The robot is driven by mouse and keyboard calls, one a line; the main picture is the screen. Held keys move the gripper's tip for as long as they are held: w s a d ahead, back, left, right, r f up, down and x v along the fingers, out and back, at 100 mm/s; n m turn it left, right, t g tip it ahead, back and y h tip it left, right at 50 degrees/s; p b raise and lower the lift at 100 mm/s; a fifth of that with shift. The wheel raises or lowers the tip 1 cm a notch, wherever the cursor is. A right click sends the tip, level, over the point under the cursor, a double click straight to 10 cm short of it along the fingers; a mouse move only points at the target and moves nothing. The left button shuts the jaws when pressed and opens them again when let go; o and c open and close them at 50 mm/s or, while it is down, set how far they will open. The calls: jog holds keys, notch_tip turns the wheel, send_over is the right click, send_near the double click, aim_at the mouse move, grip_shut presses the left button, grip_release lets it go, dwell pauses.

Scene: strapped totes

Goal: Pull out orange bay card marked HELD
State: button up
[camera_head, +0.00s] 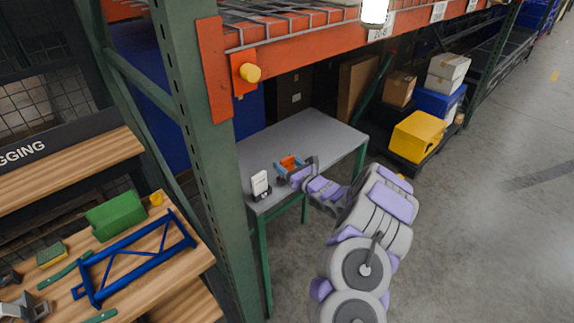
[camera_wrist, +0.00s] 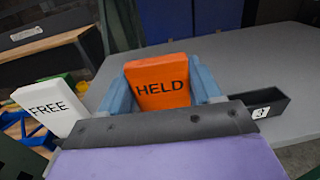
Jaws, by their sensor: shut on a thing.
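The orange card marked HELD (camera_wrist: 160,76) stands between the two blue fingers of my gripper (camera_wrist: 163,88) in the wrist view. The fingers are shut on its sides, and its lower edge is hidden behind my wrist. In the head view the orange card (camera_head: 290,162) is in my gripper (camera_head: 288,170) over the grey table. A white card marked FREE (camera_wrist: 48,106) stands to the left; it also shows in the head view (camera_head: 260,183). A black holder with a small white number label (camera_wrist: 262,103) sticks out to the right of my gripper. I cannot tell whether the orange card still touches it.
The grey table (camera_head: 325,130) is mostly bare behind the cards. A green rack upright (camera_head: 195,150) stands close on the left, with an orange beam (camera_head: 310,50) above. A wooden bench (camera_head: 150,250) with a blue frame is at the lower left. Open floor lies right.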

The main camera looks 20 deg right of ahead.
aim_at(288, 158)
jog(key=shift+c, duration=0.5)
jog(key=shift+r, duration=0.1)
jog(key=shift+r, duration=0.1)
jog(key=shift+r+p, duration=0.6)
jog(key=shift+r, duration=1.7)
jog(key=shift+s+d, duration=0.1)
jog(key=p+v, duration=0.2)
jog(key=v, duration=0.8)
